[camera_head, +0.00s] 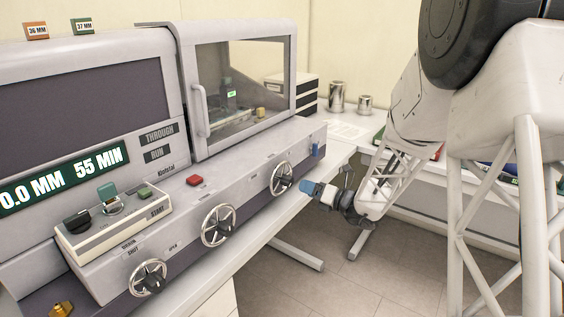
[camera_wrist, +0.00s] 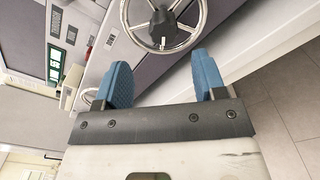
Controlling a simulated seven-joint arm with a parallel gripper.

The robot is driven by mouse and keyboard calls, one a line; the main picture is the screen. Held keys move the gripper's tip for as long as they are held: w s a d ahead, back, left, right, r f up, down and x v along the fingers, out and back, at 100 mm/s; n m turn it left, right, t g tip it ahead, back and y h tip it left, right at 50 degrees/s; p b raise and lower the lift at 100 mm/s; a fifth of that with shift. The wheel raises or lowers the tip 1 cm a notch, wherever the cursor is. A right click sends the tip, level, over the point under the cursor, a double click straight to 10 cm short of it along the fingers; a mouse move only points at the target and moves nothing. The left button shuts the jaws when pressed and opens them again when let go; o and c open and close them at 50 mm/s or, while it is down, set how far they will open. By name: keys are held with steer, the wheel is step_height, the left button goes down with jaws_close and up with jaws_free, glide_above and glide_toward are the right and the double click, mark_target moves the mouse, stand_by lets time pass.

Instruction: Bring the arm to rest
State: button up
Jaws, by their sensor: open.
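My gripper (camera_head: 312,190) hangs in the air at the front right of the machine, close to its rightmost handwheel (camera_head: 283,178). In the wrist view my gripper (camera_wrist: 164,82) has its two blue fingertips spread apart with nothing between them. The same kind of spoked metal handwheel (camera_wrist: 164,22) shows just beyond the fingertips, apart from them as far as I can tell. My arm comes in from the right in the head view.
The machine has a windowed chamber (camera_head: 240,90), a red button (camera_head: 194,181), two more handwheels (camera_head: 218,226) and a lit display (camera_head: 62,178). Metal cans (camera_head: 337,97) stand on the back table. Open floor (camera_head: 310,240) lies below my gripper.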

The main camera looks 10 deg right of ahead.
steer(key=s+a+r+n+g+h, duration=0.1)
steer(key=s+a+r+n+g, duration=0.2)
steer(key=s+n, duration=0.35)
steer(key=s+a+r+n+g, duration=0.2)
steer(key=s+a+n+g, duration=0.25)
steer(key=s, duration=0.25)
steer(key=s+a+r+n+g+h, duration=0.1)
steer(key=s+a+r+n+g, duration=0.15)
steer(key=s+n, duration=0.35)
steer(key=s+d+r+n+h, duration=0.1)
steer(key=s+d+n+h, duration=0.2)
steer(key=s+n, duration=0.6)
steer(key=s+d+r+n+h, duration=0.2)
steer(key=s+d+n+h, duration=0.1)
steer(key=s+n+h, duration=0.5)
steer(key=s+n, duration=0.1)
steer(key=s, duration=0.2)
steer(key=shift+s, duration=0.35)
steer(key=shift+d+r, duration=0.1)
steer(key=shift+c, duration=0.3)
